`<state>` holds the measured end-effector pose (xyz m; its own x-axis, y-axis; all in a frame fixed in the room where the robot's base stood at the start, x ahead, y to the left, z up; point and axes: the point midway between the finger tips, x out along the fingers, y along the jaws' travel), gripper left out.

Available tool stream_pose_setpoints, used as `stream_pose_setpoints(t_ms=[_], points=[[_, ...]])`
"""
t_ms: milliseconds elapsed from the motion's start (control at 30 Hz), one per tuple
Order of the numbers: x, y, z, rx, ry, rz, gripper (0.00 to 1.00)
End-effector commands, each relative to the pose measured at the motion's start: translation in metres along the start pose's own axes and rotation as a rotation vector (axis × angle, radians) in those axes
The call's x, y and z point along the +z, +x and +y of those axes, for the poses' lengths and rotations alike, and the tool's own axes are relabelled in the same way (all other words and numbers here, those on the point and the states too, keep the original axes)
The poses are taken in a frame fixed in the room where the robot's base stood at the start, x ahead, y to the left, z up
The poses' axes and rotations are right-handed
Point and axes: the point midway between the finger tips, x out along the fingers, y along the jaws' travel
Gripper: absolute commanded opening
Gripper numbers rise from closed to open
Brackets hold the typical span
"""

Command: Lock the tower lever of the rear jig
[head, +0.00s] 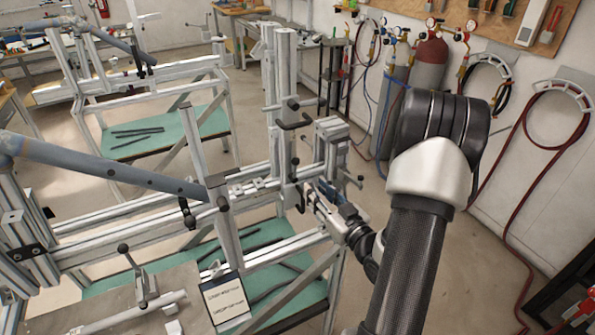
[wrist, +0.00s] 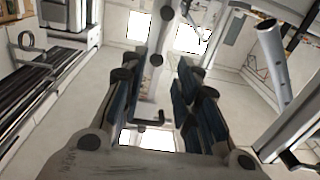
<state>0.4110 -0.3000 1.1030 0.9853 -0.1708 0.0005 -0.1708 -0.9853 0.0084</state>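An aluminium tower (head: 284,85) stands upright at the right end of the nearer jig (head: 255,188) in the head view. Black levers stick out from it: one at mid-height (head: 293,116) and one lower down (head: 299,196). My gripper (head: 316,199) is to the right of the lower lever, with its fingers pointing left towards it. In the wrist view my gripper (wrist: 156,92) has its two fingers spread apart. A dark bent handle (wrist: 150,119) shows between them, and I see no finger touching it. Whether the lever is locked cannot be told.
A blue-grey tube (head: 105,170) lies across the jig on the left. A small sign (head: 225,299) stands at the front. A second jig (head: 120,85) is at the back left. Gas cylinders (head: 430,62) and hoses line the right wall. Floor is clear between.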

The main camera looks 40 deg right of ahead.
Motion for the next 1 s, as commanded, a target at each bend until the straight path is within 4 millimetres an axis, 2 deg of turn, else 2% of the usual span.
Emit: stream_pose_setpoints(t_ms=[100, 300, 500, 667, 933, 1000], points=[[0.000, 0.029, -0.002, -0.006, -0.003, 0.002, 0.29], [0.000, 0.070, -0.001, -0.004, -0.002, 0.001, 0.29], [0.000, 0.097, 0.000, 0.000, -0.001, 0.000, 0.29], [0.000, 0.105, 0.000, 0.001, 0.000, -0.001, 0.29], [0.000, 0.106, 0.000, 0.001, 0.001, -0.001, 0.29], [0.000, 0.106, 0.000, 0.001, 0.001, -0.001, 0.24]])
